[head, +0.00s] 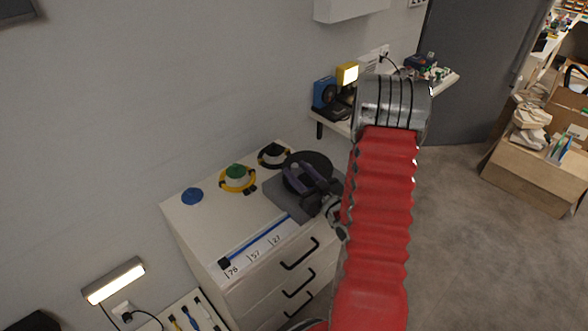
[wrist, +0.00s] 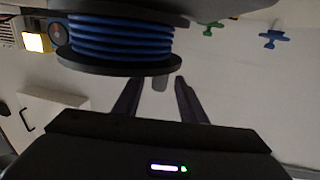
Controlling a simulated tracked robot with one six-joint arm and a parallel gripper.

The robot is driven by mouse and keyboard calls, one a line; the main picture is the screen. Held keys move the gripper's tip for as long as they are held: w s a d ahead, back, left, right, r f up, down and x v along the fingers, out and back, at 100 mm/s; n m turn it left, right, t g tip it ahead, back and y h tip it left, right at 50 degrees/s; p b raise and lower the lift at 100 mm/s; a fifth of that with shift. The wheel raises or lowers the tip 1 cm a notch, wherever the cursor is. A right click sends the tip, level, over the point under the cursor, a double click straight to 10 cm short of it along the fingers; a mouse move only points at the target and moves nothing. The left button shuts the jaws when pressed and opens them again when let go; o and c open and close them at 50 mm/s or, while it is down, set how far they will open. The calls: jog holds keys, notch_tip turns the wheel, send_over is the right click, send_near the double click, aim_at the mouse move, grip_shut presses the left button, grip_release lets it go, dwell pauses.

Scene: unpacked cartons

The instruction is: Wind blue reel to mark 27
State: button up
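The blue reel (wrist: 120,40) fills the top of the wrist view, with blue line wound between two black flanges. In the head view its black upper flange (head: 316,160) shows on a grey base at the right end of the cabinet top. A blue line (head: 258,238) runs along a white scale (head: 262,246) marked 76, 57 and 27. A black end block (head: 224,263) sits beside 76. My gripper (wrist: 158,95) is at the reel, fingers apart; a small grey knob (wrist: 160,83) shows between them. Contact cannot be told.
On the white cabinet (head: 190,222) stand a blue knob (head: 192,196), a green-topped yellow ring (head: 237,178) and a black ring-shaped thing (head: 273,155). A lit lamp (head: 113,281) is at lower left. Cartons (head: 530,178) stand at far right, with clear floor before them.

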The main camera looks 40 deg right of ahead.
jog(key=shift+w, duration=1)
jog(key=shift+c, duration=0.7)
grip_shut()
jog(key=shift+a, duration=0.2)
jog(key=shift+d, duration=0.15)
